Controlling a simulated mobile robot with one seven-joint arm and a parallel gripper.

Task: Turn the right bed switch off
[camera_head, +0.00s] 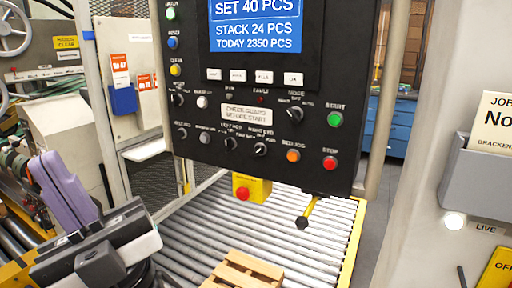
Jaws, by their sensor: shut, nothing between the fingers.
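The right bed switch (260,149) is a black rotary knob low on the black control panel (215,105), under a small white label. A pale mark shows on the knob, but its exact setting is too small to read. A similar black knob (230,143) sits just to its left, and an orange button (293,155) to its right. My gripper (47,165) is at the lower left, with purple fingers shut together and a black body below them. It is empty, well left of the panel and apart from the switch.
Other panel controls include a green button (335,119), a red button (330,163) and another knob (294,115). Below hang a yellow box with a red button (243,193) and a yellow-black handle (306,212). A roller conveyor (200,235) carries a wooden pallet (243,270). A grey sign holder (480,165) stands right.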

